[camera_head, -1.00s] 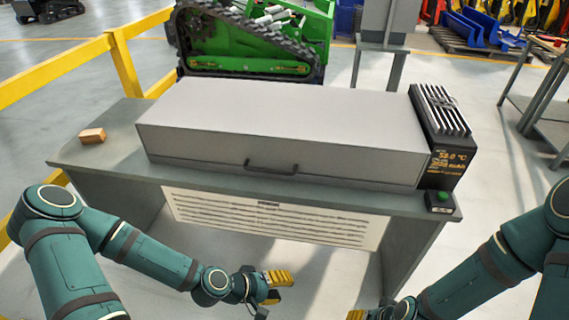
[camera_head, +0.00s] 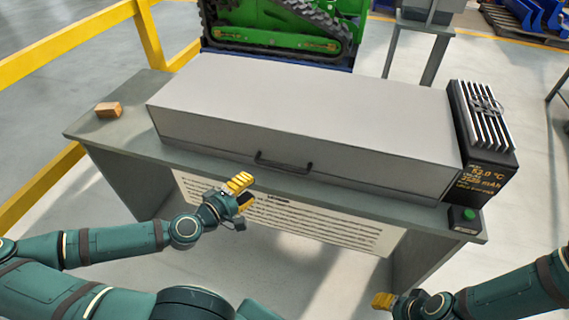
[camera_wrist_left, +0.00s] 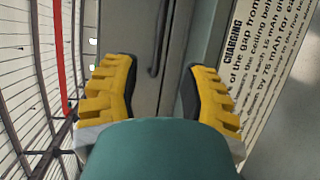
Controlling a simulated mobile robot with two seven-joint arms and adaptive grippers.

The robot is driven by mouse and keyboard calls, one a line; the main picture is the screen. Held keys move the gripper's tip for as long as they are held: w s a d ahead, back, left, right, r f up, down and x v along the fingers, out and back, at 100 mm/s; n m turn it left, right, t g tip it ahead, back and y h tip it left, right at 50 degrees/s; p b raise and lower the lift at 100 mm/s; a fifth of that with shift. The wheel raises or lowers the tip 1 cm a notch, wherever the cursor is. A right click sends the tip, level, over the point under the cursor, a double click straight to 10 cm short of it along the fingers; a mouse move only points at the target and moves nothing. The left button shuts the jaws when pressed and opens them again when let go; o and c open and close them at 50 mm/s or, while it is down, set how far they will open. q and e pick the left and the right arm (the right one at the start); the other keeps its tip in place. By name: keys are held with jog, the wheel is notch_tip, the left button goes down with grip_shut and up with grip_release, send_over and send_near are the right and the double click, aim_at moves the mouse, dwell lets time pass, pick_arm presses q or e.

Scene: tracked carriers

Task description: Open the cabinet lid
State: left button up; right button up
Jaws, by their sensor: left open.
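The cabinet (camera_head: 310,120) is a long grey box on a grey-green table, with its lid (camera_head: 300,95) down. A dark bar handle (camera_head: 283,163) sits on its front face. The handle also shows in the left wrist view (camera_wrist_left: 160,45), beyond the fingers. My left gripper (camera_head: 243,192) has yellow fingers and is in front of the table, below and left of the handle, apart from it. In the left wrist view its fingers (camera_wrist_left: 160,90) are spread with nothing between them. My right gripper (camera_head: 384,301) shows partly at the lower right, and its jaws are unclear.
A wooden block (camera_head: 108,110) lies on the table's left end. A black finned unit with a display (camera_head: 482,150) and a green button box (camera_head: 464,219) are at the right end. A printed panel (camera_head: 290,220) hangs below the table front. Yellow railing (camera_head: 80,42) stands at left.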

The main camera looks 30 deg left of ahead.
aim_at(278, 168)
pick_arm(q)
jog(key=b+x, duration=0.1)
jog(key=x, duration=1.2)
jog(key=shift+w+f, duration=0.15)
grip_shut()
